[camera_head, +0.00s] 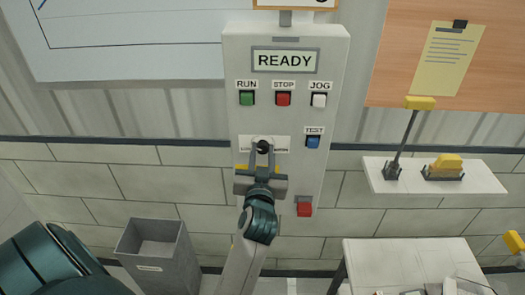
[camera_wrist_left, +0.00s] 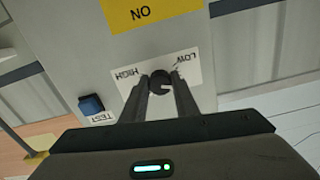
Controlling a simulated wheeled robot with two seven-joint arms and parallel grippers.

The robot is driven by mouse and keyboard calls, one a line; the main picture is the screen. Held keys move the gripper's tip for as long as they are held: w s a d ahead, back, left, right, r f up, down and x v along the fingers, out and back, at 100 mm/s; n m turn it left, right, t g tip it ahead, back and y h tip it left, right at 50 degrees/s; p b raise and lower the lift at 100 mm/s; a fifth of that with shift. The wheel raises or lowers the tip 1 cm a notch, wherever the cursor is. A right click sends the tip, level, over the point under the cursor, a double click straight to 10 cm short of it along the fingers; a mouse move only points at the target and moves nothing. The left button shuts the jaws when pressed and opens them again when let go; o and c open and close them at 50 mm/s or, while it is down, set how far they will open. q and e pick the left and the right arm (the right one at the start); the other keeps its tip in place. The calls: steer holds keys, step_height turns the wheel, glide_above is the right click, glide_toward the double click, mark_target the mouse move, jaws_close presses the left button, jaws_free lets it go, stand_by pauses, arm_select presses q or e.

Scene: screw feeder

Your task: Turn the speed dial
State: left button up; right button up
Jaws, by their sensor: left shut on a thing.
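The speed dial (camera_head: 263,146) is a small black knob on a white LOW/HIGH label, midway down the grey control panel (camera_head: 232,75). It also shows in the left wrist view (camera_wrist_left: 160,79), where the label reads upside down. My left gripper (camera_head: 263,152) reaches up from below. Its two fingers are shut on the dial, one on each side. In the left wrist view the fingertips (camera_wrist_left: 161,88) sit against the knob and hide part of it. The dial's pointer mark cannot be made out clearly. My right gripper is not in view.
The panel display (camera_head: 285,60) reads READY. Green RUN (camera_head: 247,98), red STOP (camera_head: 283,98), white JOG (camera_head: 319,100) and blue TEST (camera_head: 313,142) buttons surround the dial. A red button (camera_head: 305,209) sits lower right. A shelf (camera_head: 480,183) and grey bin (camera_head: 160,260) flank the panel.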

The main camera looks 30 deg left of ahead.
arm_select(q)
steer(key=m+p, duration=0.2)
steer(key=m, duration=0.1)
steer(key=m+p, duration=0.1)
steer(key=shift+r+m, duration=0.25)
steer(key=shift+m, duration=0.15)
steer(key=m+p, duration=0.1)
steer(key=m, duration=0.1)
steer(key=shift+a+m+p, duration=0.1)
steer(key=shift+m+p, duration=0.2)
steer(key=shift+m, duration=0.1)
steer(key=shift+f+m, duration=0.1)
steer(key=shift+m, duration=0.4)
steer(key=o, duration=1.1)
steer(key=shift+f, duration=0.1)
steer(key=shift+c, duration=0.2)
